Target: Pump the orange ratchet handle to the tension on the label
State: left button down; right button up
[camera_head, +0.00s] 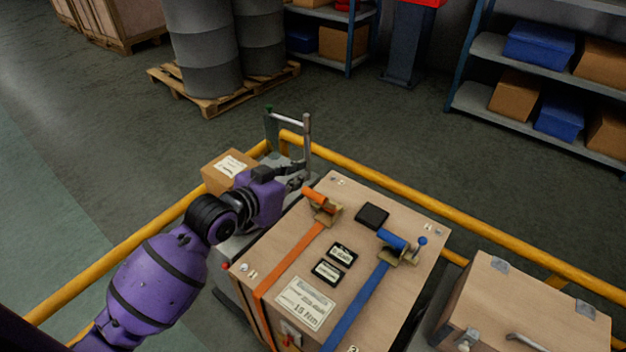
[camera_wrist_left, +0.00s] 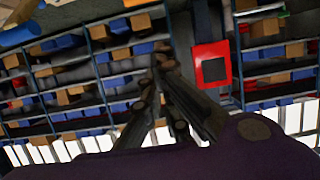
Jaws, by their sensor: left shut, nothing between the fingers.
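The orange ratchet handle (camera_head: 316,196) sits on top of the wooden crate (camera_head: 400,284), at the far end of an orange strap (camera_head: 288,262). A white label (camera_head: 305,303) on the crate top shows "15 Nm" in its larger print. Two small black displays (camera_head: 335,263) lie between the straps; their readings are too small to read. My left gripper (camera_head: 301,180) is shut and empty, just beyond and left of the orange handle, apart from it. Its closed fingers also show in the left wrist view (camera_wrist_left: 160,68). My right gripper is not in view.
A blue ratchet (camera_head: 397,246) with a blue strap (camera_head: 357,308) is on the crate's right side. A grey upright post (camera_head: 307,138) stands just behind my left gripper. A cardboard box (camera_head: 228,168) is left of it. Yellow rails (camera_head: 400,192) surround the crate; a second crate (camera_head: 520,310) is right.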

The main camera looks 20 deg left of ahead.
pick_arm(q)
send_over(315, 193)
jog(key=w, duration=0.2)
notch_tip(315, 193, down, 3)
jog(key=f, duration=0.1)
jog(key=s+f, duration=0.1)
jog(key=shift+s+d+f, duration=0.1)
jog(key=shift+d+f, duration=0.05)
jog(key=shift+f, duration=0.15)
jog(key=shift+s+f, duration=0.3)
jog(key=shift+s, duration=0.05)
jog(key=shift+f, duration=0.1)
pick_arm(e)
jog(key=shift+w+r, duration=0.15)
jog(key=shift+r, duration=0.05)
